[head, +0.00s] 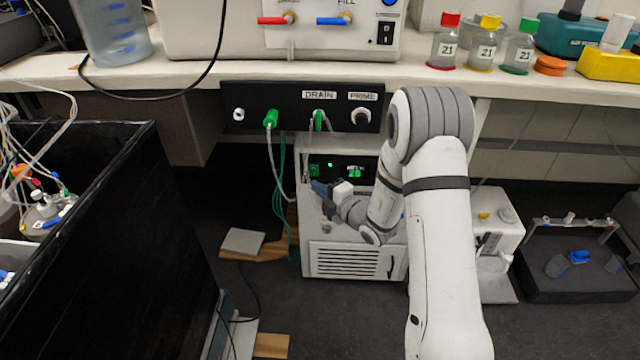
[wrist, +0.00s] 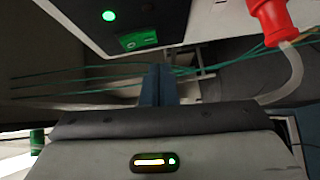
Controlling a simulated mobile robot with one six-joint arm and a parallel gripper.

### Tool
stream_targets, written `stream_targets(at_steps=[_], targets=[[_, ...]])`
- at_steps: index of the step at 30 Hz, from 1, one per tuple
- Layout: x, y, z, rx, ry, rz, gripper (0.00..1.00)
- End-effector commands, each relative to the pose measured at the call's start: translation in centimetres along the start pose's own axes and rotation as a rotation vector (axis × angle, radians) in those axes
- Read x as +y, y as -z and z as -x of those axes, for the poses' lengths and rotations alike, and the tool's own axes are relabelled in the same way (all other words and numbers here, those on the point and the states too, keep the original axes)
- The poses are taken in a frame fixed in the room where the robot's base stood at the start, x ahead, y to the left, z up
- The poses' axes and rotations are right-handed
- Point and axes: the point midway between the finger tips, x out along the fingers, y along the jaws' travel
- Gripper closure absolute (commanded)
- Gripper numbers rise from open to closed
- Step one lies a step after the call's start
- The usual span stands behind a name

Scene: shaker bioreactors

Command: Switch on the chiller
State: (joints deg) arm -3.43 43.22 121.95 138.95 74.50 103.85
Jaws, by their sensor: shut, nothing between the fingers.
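The chiller (head: 355,262) is a white box with a front vent, standing on the floor under the bench. Its dark front panel (head: 343,166) shows a lit green display (head: 355,172) and a small green light, which also shows in the wrist view (wrist: 109,16). A green rocker switch (head: 314,170) is at the panel's left; it looks lit in the wrist view (wrist: 135,41). My gripper (head: 320,188) is shut and empty, with blue fingers, in front of the chiller just below the switch. The fingers (wrist: 158,84) point toward the panel's lower edge; I cannot tell whether they touch it.
A black panel (head: 340,97) with drain and prime fittings hangs under the bench above the chiller. Hoses run down left of the chiller. A red connector (wrist: 270,18) with a clear tube is close to the right in the wrist view. A black-walled bin (head: 110,240) stands left.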

Motion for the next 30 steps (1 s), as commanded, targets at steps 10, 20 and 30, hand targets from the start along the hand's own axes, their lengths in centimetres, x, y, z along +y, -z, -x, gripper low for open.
stream_targets(at_steps=[10,20,30], targets=[[-1.1,0.3,7.3,-0.008,0.002,-0.004,1.0],[-1.8,0.4,10.6,-0.005,0.0,-0.001,1.0],[-1.8,0.4,10.7,-0.005,-0.001,0.0,1.0]])
